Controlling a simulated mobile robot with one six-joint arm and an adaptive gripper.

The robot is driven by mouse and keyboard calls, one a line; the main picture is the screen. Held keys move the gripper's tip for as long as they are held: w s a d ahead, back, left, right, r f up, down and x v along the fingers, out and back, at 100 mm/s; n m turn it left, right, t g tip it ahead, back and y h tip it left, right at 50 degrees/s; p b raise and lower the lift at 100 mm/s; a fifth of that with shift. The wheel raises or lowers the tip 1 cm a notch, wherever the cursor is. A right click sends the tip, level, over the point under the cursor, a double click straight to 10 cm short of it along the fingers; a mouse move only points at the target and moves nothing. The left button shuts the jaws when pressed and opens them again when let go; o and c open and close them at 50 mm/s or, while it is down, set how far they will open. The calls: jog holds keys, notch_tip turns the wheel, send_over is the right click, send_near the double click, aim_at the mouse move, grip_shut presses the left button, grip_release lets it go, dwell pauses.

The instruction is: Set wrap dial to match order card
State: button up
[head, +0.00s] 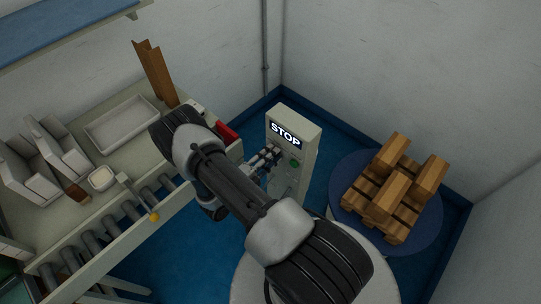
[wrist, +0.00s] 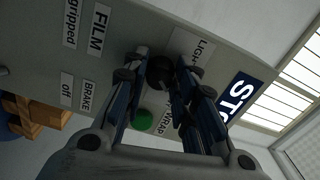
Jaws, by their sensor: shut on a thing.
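The control box (head: 308,140) stands in the head view with a STOP sign on top. My gripper (head: 266,160) is at its front face, beside a green button (head: 295,162). In the wrist view, my gripper (wrist: 166,78) is shut on a dark round dial (wrist: 160,66) on the panel. A label reading LIGHT (wrist: 200,47) is by the dial, and a partly covered label (wrist: 185,127) ends in WRAP. The fingers hide much of the dial, so I cannot read its pointer. I cannot make out an order card in either view.
A round turntable (head: 343,205) with stacked brown blocks on a pallet (head: 395,190) is right of the box. A bench (head: 115,185) with a white tray (head: 122,122) and a roller conveyor (head: 105,228) is at the left. Panel labels read FILM gripped (wrist: 98,28) and BRAKE off (wrist: 86,95).

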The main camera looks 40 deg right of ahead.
jog(key=o, duration=1.1)
jog(key=shift+a, duration=0.1)
jog(key=a, duration=0.8)
jog(key=s+a, duration=0.1)
jog(key=a, duration=0.2)
jog(key=shift+a, duration=0.4)
